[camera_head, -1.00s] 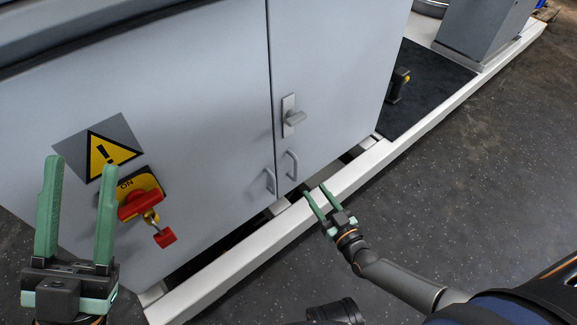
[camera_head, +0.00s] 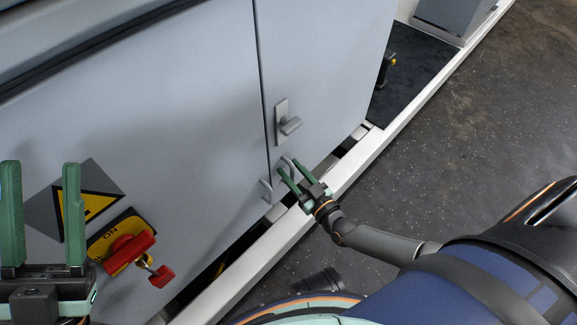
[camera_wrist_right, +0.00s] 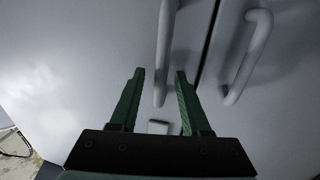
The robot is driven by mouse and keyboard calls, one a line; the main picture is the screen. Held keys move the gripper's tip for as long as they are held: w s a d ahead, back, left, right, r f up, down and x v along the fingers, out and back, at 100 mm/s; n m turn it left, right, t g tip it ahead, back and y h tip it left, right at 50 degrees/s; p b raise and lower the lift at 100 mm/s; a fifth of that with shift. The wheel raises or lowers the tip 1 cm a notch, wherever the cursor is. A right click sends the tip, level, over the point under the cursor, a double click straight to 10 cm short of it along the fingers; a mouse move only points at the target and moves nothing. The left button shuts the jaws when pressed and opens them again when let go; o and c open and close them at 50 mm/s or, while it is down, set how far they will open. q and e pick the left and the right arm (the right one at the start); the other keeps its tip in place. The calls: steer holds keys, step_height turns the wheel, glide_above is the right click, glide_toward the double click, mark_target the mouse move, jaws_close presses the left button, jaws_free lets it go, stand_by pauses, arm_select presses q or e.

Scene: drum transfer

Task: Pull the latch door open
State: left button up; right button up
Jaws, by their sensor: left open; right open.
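The grey cabinet has two door panels (camera_head: 180,130) meeting at a vertical seam. A latch with a knob (camera_head: 289,126) sits on the right panel. Below it are two small bar handles, the left one (camera_head: 265,190) and the right one (camera_head: 287,162), one on each side of the seam. My right gripper (camera_head: 289,167) is open at these handles. In the right wrist view, the left handle (camera_wrist_right: 166,45) runs down between the open fingers (camera_wrist_right: 159,72); I cannot tell whether they touch it. The right handle (camera_wrist_right: 249,60) lies outside them. My left gripper (camera_head: 41,167) is open and empty.
A red and yellow switch (camera_head: 126,248) and a yellow warning sign (camera_head: 92,207) are on the left panel, near my left gripper. A pale base rail (camera_head: 350,180) runs along the cabinet's foot. A dark mat (camera_head: 418,65) lies beyond; the floor at right is clear.

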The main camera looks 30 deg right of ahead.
jaws_close()
stand_by(0.3)
stand_by(1.1)
